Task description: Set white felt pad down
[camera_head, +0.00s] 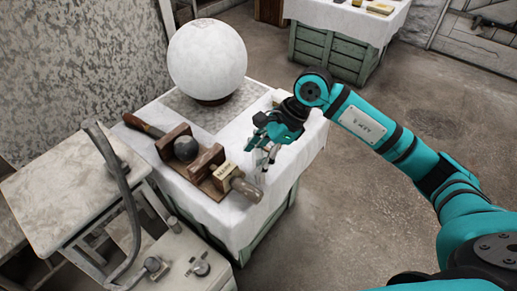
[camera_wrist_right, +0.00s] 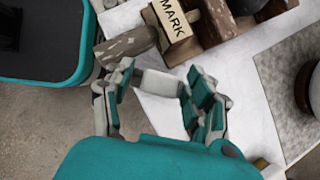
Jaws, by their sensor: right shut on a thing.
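My right gripper (camera_head: 265,160) is above the near right part of the cloth-covered table (camera_head: 150,110). In the right wrist view its two fingers (camera_wrist_right: 160,88) are closed on a small white block-like piece, the white felt pad (camera_wrist_right: 160,83). The pad spans the gap between the fingertips. In the head view the pad is hard to tell from the white cloth behind it. I cannot tell whether it touches the table. My left gripper is not in view.
A large white plaster sphere (camera_head: 208,58) stands on a dark ring on a grey mat (camera_head: 215,112). A wooden holder (camera_head: 203,172) with a dark ball and tools lies left of the gripper, beside a mallet-like wooden piece (camera_head: 246,189).

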